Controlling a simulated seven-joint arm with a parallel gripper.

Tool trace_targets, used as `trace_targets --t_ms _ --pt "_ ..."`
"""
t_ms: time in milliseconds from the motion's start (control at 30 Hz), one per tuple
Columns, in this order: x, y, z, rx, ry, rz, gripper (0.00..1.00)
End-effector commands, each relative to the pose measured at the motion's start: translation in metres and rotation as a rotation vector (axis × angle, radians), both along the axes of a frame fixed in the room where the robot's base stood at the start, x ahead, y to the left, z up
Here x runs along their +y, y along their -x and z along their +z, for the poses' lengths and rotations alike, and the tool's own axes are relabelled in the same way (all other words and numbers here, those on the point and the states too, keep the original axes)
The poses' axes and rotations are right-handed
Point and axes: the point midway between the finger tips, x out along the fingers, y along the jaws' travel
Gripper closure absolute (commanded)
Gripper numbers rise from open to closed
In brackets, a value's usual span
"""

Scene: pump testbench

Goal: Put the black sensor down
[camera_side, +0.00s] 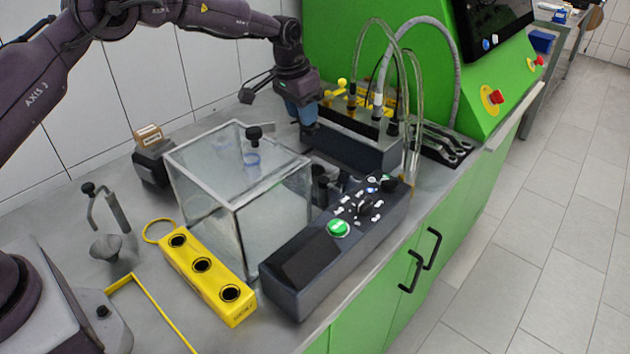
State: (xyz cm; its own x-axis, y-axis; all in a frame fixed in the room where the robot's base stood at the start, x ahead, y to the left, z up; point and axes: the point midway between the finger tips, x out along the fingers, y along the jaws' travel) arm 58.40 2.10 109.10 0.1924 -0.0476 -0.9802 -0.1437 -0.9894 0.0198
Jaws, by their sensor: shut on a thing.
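My gripper (302,112), with blue fingers, hangs at the end of my arm behind the clear box, close to the dark block at the back of the bench. It is shut on the black sensor (311,129), of which only a small dark part shows below the fingers. The rest of the sensor is hidden by the fingers. I cannot tell whether its lower end touches anything. The yellow holder (213,276) with three round dark-rimmed holes lies at the front of the bench.
The clear box (236,180) with a black knob on its lid stands mid-bench. The dark control panel (318,254) with a green button (338,228) lies to its right. Upright hoses (415,105) rise at the back right. A small dark device (152,163) stands at left.

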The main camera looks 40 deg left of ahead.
Motion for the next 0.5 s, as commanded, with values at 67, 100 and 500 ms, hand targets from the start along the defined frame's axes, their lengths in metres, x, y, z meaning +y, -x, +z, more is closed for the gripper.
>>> trace_targets --t_ms 67,100,500 --pt "-0.0029 0.0004 -0.0012 -0.011 0.003 -0.157 0.95" --pt "-0.0039 0.0005 -0.0022 -0.016 0.002 -0.233 0.95" --pt "-0.0063 -0.0012 -0.0102 -0.064 0.014 -0.633 0.95"
